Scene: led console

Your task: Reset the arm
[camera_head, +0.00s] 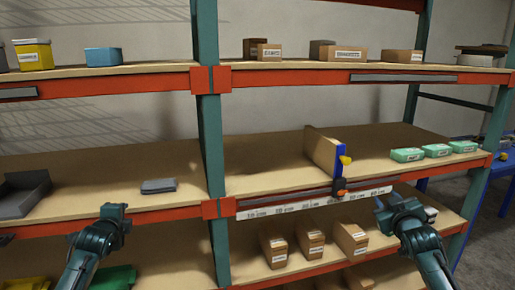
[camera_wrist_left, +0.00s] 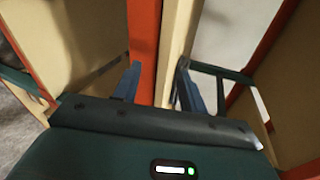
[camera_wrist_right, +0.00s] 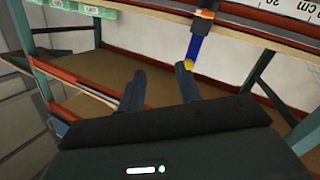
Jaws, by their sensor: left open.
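My left gripper (camera_head: 114,211) hangs in front of the left shelf bay, below the middle shelf. In the left wrist view its two fingers (camera_wrist_left: 157,84) stand apart with nothing between them; an orange beam shows behind. My right gripper (camera_head: 391,205) is in front of the right bay, near the right end of the scale strip. In the right wrist view its fingers (camera_wrist_right: 160,86) are apart and empty. A wooden divider (camera_head: 321,150) with a blue edge and yellow knob (camera_head: 346,160) stands upright on the middle shelf, left of my right gripper and apart from it.
A black and orange marker (camera_head: 339,187) sits on the scale strip (camera_head: 290,208). Green boxes (camera_head: 437,151) stand at the right of the middle shelf. Brown boxes (camera_head: 311,239) stand on the lower shelf. A grey case (camera_head: 158,186) lies on the left shelf. A green upright (camera_head: 212,150) separates the bays.

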